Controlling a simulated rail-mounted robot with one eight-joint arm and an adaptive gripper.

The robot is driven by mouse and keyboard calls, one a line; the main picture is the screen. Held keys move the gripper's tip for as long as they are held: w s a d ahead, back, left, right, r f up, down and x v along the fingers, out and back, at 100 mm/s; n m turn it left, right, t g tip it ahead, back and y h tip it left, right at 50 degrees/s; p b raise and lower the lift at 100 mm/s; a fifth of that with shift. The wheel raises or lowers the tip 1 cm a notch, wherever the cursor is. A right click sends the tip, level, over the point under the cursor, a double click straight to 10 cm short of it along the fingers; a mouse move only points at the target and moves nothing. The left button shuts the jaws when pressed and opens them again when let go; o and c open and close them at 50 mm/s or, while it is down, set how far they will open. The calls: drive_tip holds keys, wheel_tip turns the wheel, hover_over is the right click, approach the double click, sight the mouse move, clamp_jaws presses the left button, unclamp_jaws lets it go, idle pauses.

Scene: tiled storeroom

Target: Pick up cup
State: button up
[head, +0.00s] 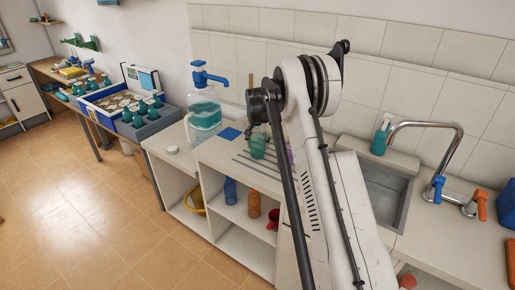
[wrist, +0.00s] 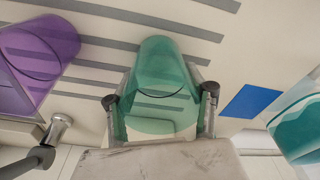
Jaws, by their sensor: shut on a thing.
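A translucent green cup (wrist: 160,75) is between the two fingers of my gripper (wrist: 160,105) in the wrist view. The fingers are shut on its sides. The grey strips of the counter show behind and through the cup. In the head view the green cup (head: 258,146) is at the striped part of the counter, partly behind my arm. The fingers are hidden there. I cannot tell whether the cup touches the counter.
A purple cup (wrist: 38,60) stands close to the green one. A blue square (wrist: 254,101) lies on the counter, near a large water bottle with a pump (head: 204,105). The sink (head: 378,190) and its tap (head: 440,150) are on the right.

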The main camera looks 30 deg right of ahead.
sight(258, 136)
drive_tip(key=shift+r, duration=0.1)
drive_tip(key=shift+r, duration=0.5)
wheel_tip(258, 136, up, 3)
drive_tip(key=shift+f+b, duration=0.1)
drive_tip(key=shift+b, duration=0.4)
drive_tip(key=s+a+r+b, duration=0.2)
drive_tip(key=s+a+r, duration=0.5)
drive_tip(key=a, duration=0.3)
drive_tip(key=s+a+f+n+b, duration=0.1)
drive_tip(key=s+a+f+n, duration=0.3)
drive_tip(key=s+a+f, duration=0.3)
drive_tip(key=s+a+f+n+b, duration=0.2)
drive_tip(key=s+a+f, duration=0.5)
drive_tip(key=s+f, duration=0.4)
drive_tip(key=shift+s+a+f+n+y, duration=0.2)
drive_tip(key=shift+s+f+n+y, duration=0.15)
drive_tip(key=shift+s+n, duration=0.5)
drive_tip(key=shift+w+r, duration=0.1)
drive_tip(key=shift+w, duration=0.05)
